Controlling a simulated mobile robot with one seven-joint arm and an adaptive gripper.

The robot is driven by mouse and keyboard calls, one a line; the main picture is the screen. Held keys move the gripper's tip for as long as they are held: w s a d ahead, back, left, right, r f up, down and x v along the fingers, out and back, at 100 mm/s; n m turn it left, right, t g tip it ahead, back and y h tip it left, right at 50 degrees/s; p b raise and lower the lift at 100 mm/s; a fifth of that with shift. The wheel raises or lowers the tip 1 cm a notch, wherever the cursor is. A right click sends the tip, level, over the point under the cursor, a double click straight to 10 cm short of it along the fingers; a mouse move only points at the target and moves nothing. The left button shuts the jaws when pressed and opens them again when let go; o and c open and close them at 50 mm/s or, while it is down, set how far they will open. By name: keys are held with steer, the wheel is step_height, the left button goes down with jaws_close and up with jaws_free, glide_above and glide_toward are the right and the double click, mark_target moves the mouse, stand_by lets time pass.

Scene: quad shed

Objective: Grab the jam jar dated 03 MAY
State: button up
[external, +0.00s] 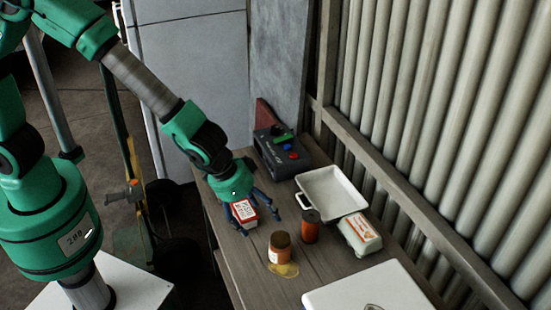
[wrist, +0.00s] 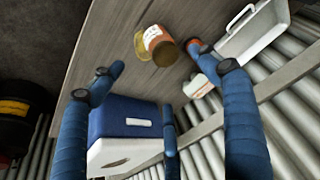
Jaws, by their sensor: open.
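A jam jar with a dark lid and a pale and orange label (external: 279,250) stands on the wooden bench, with a yellow patch at its base. It also shows in the wrist view (wrist: 154,38), ahead of my fingertips. A second, orange-brown jar with a dark lid (external: 310,229) stands just to its right; it is partly hidden behind a fingertip in the wrist view. The dates on the labels are too small to read. My gripper (external: 262,223) is open, with its blue fingers spread and empty in the wrist view (wrist: 166,75). It is left of and behind the jars in the external view.
A red-and-white box (external: 244,212) shows by my fingers; contact is unclear. A white tray (external: 333,207) and white carton (external: 362,237) lie right of the jars. A white-lidded blue cooler (wrist: 105,120) is in front. A dark control box (external: 278,160) stands behind, near the ribbed wall.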

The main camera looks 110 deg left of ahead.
mark_target(274, 239)
steer(key=x, duration=0.4)
steer(key=shift+s+a+f, duration=0.1)
steer(key=shift+s+a, duration=0.05)
steer(key=shift+a, duration=0.05)
steer(key=b+x, duration=0.1)
steer(key=x, duration=0.7)
steer(key=shift+f, duration=0.3)
steer(key=shift+b+x, duration=0.35)
steer(key=shift+x, duration=2.25)
steer(key=shift+d, duration=0.1)
